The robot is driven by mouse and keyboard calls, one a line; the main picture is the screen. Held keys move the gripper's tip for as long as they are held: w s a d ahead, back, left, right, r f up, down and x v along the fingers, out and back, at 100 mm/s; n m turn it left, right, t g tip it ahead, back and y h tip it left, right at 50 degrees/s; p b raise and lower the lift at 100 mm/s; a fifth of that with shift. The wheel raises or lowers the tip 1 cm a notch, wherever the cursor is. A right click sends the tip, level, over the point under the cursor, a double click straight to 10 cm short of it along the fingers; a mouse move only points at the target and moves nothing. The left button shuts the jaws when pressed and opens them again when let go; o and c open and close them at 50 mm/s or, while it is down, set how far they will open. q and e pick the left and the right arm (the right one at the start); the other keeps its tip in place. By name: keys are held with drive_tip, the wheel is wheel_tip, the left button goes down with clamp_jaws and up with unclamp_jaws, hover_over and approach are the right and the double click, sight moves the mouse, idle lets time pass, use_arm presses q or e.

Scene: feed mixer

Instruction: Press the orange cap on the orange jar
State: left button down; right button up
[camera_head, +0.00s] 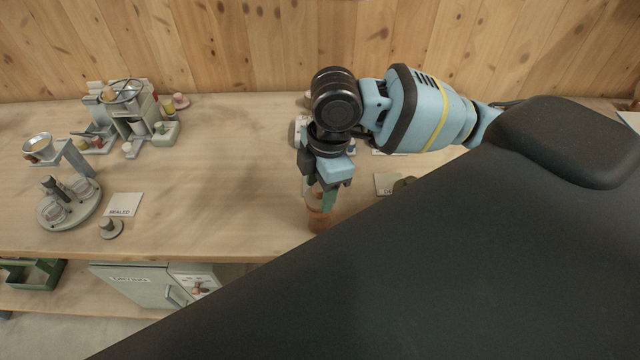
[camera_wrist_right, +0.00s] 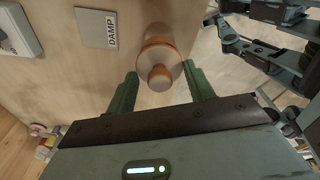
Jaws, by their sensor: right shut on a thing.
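The orange jar (camera_head: 318,224) stands upright near the front edge of the table in the head view, partly covered by my right gripper. My right gripper (camera_head: 322,194) points down over it, with green fingers. In the right wrist view, the orange cap (camera_wrist_right: 160,76) with its round knob lies between the two fingers of my right gripper (camera_wrist_right: 162,88). The gripper is shut on the cap. The cap lines up with the jar behind it, but I cannot tell whether it is fully seated. My left gripper is not in view.
A card reading DAMP (camera_wrist_right: 97,28) lies near the jar. On the left stand a round tray with jars (camera_head: 70,210), a SEALED card (camera_head: 123,205), a small grey knobbed piece (camera_head: 111,229) and a machine (camera_head: 128,105). The table between is clear. A large dark surface hides the lower right.

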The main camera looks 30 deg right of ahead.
drive_tip(key=o, duration=1.5)
drive_tip(key=shift+r, duration=0.15)
drive_tip(key=shift+r, duration=3.4)
drive_tip(key=shift+c, duration=0.2)
clamp_jaws()
drive_tip(key=shift+f+b, duration=0.3)
drive_tip(key=shift+f, duration=1.75)
